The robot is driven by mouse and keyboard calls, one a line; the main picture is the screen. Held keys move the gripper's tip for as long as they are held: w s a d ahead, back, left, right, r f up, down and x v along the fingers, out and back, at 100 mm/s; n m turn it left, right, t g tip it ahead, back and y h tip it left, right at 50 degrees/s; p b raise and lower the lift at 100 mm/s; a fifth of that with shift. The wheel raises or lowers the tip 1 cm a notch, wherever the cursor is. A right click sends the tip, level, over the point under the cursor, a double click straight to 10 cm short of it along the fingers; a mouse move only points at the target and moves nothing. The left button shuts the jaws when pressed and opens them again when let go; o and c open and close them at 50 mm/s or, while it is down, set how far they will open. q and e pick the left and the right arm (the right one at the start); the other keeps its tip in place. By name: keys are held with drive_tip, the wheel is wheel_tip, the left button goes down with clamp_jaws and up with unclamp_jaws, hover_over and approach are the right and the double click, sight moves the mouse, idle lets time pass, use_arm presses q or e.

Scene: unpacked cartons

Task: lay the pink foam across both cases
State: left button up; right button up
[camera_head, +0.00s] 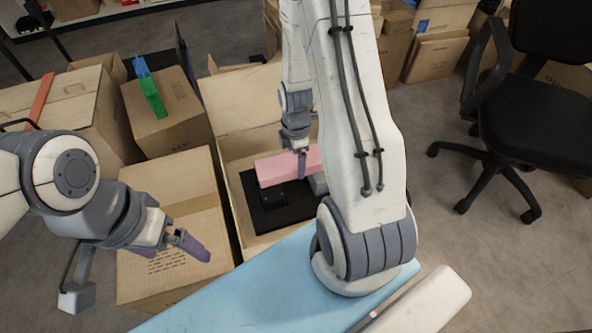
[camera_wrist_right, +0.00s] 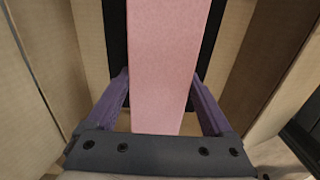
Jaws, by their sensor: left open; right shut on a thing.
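The pink foam (camera_head: 283,167) is a long block inside the open carton (camera_head: 229,155) in the head view. It lies over a black case (camera_head: 262,205), with a grey case (camera_head: 319,184) beside it, partly hidden by my right arm. My right gripper (camera_head: 301,165) reaches down into the carton and is shut on the foam. In the right wrist view the foam (camera_wrist_right: 168,60) runs between the purple fingers, with black surface behind it. Whether the foam touches the cases cannot be told. My left gripper (camera_head: 190,247) is open and empty above a closed carton.
A closed carton (camera_head: 185,200) stands left of the open one. A light blue surface (camera_head: 275,280) lies in front. A carton with green and blue items on it (camera_head: 165,120) stands behind. A black chair (camera_head: 530,110) is at right, with clear floor before it.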

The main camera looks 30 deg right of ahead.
sight(296, 168)
drive_tip(key=shift+f+b, duration=1)
drive_tip(key=shift+f, duration=1)
drive_tip(key=shift+f, duration=0.45)
drive_tip(key=o, duration=1.1)
drive_tip(key=shift+c, duration=0.2)
wheel_tip(296, 168, up, 13)
drive_tip(key=p, duration=0.5)
drive_tip(key=shift+f, duration=0.15)
wheel_tip(296, 168, down, 13)
drive_tip(key=b, duration=0.5)
drive_tip(key=shift+b, duration=0.3)
drive_tip(key=shift+r+p, duration=0.3)
drive_tip(key=shift+r, duration=0.25)
